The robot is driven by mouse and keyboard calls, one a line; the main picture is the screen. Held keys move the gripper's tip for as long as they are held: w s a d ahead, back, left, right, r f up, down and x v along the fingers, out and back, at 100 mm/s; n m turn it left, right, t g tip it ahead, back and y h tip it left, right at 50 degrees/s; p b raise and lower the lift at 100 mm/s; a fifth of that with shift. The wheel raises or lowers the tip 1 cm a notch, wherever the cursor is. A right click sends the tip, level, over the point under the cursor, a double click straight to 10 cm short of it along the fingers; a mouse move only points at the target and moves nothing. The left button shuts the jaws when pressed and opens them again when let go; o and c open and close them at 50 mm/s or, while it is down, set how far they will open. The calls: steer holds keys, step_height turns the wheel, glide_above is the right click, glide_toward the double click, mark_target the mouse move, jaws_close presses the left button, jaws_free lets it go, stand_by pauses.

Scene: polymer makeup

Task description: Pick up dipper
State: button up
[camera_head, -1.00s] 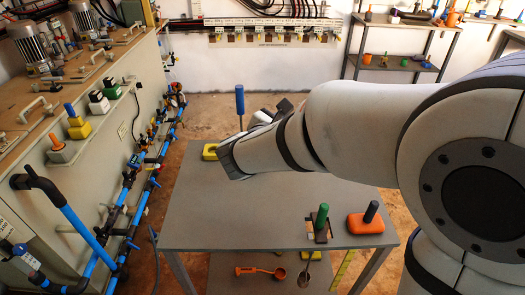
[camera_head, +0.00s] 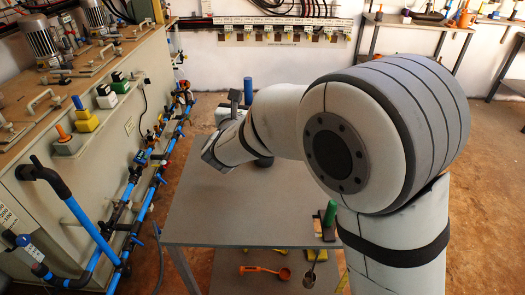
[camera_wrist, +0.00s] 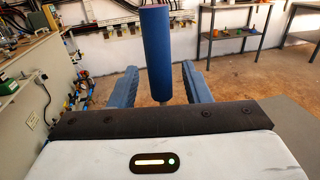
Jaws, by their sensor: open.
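A tool with an upright blue cylindrical handle (camera_head: 247,90) stands at the far side of the grey table (camera_head: 225,215); my wrist hides its lower part. In the wrist view the blue handle (camera_wrist: 155,50) rises between the two blue-grey fingers of my gripper (camera_wrist: 157,84), which are apart, with visible gaps on both sides. My gripper is open and holds nothing. An orange ladle-shaped tool (camera_head: 265,271) lies below the table's front edge. I cannot tell which tool is the dipper.
A green-handled tool (camera_head: 330,213) stands at the table's front right, partly behind my arm. A machine bench with blue pipes (camera_head: 125,195) runs along the left. Shelves (camera_head: 415,22) stand at the back right. The middle of the table is clear.

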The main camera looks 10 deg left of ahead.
steer(key=shift+c, duration=0.3)
jaws_close()
stand_by(0.4)
